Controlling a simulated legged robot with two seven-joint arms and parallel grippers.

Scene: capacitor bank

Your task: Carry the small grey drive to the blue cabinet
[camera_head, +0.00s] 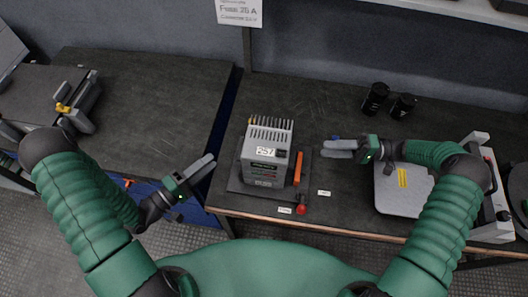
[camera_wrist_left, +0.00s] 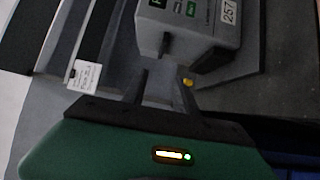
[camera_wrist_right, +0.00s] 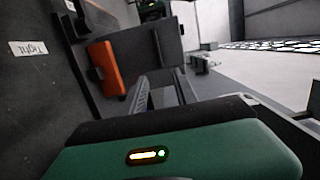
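The small grey drive (camera_head: 264,175), labelled 257, stands upright on a dark plate on the right-hand bench. It also shows in the left wrist view (camera_wrist_left: 195,28), beyond the fingertips, and in the right wrist view (camera_wrist_right: 155,48). My left gripper (camera_head: 211,165) is open and empty, to the left of the drive and apart from it. My right gripper (camera_head: 326,149) is open and empty, to the right of the drive and apart from it. The blue cabinet (camera_head: 185,205) is at the left, its blue front partly hidden by my left arm, under a dark top.
An orange handle (camera_head: 298,168) and a red knob (camera_head: 301,209) are at the drive's right. Black binoculars-like cylinders (camera_head: 388,101) stand at the back. A grey flat device (camera_head: 402,200) lies near my right arm. The cabinet's dark top (camera_head: 155,95) has clear room.

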